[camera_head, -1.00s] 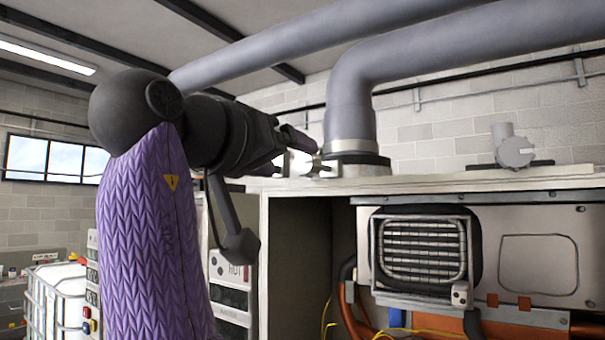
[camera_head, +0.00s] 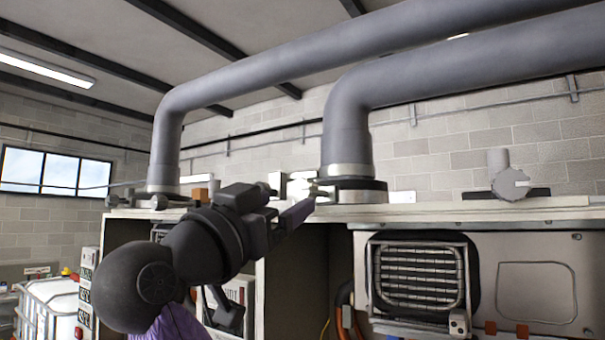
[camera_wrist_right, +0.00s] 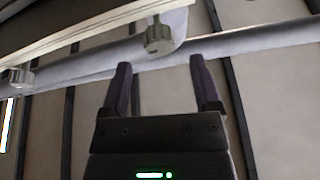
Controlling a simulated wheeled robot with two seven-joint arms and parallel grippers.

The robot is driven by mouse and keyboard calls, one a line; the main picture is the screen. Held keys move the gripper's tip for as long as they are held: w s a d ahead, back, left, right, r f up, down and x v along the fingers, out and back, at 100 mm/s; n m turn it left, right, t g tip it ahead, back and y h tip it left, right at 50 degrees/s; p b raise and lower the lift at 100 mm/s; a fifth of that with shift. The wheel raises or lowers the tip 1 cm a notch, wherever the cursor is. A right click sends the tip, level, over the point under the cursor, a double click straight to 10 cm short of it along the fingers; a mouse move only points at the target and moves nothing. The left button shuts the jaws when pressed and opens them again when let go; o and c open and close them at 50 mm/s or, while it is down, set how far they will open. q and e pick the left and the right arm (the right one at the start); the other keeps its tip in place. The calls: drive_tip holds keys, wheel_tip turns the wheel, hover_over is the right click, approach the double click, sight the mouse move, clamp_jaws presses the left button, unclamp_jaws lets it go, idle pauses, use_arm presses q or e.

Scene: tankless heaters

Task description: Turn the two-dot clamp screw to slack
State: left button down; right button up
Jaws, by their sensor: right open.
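My right gripper (camera_head: 300,207) reaches toward the collar at the foot of the right-hand grey pipe (camera_head: 348,120). A small pale metal clamp screw (camera_head: 318,191) sits at that collar, just beyond the fingertips and partly hidden by them. In the right wrist view the gripper (camera_wrist_right: 160,66) is open, with nothing between its two dark fingers. A grey knob-like screw head (camera_wrist_right: 158,38) lies ahead of the gap, apart from the fingers. I cannot make out dot marks on it. My left gripper is not in view.
The left-hand grey pipe (camera_head: 165,140) has a similar collar with small metal parts (camera_head: 155,201). The cabinet's top edge (camera_head: 470,213) runs below both pipes. A heater coil (camera_head: 420,277) and a grey valve-like fitting (camera_head: 510,180) are at the right.

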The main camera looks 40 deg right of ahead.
sight(299, 194)
drive_tip(key=p+x, duration=0.3)
drive_tip(key=x, duration=0.4)
drive_tip(key=shift+d+r+p, duration=0.1)
drive_tip(key=shift+d+p, duration=0.2)
drive_tip(key=shift+p, duration=0.05)
drive_tip(key=shift+a, duration=0.15)
clamp_jaws()
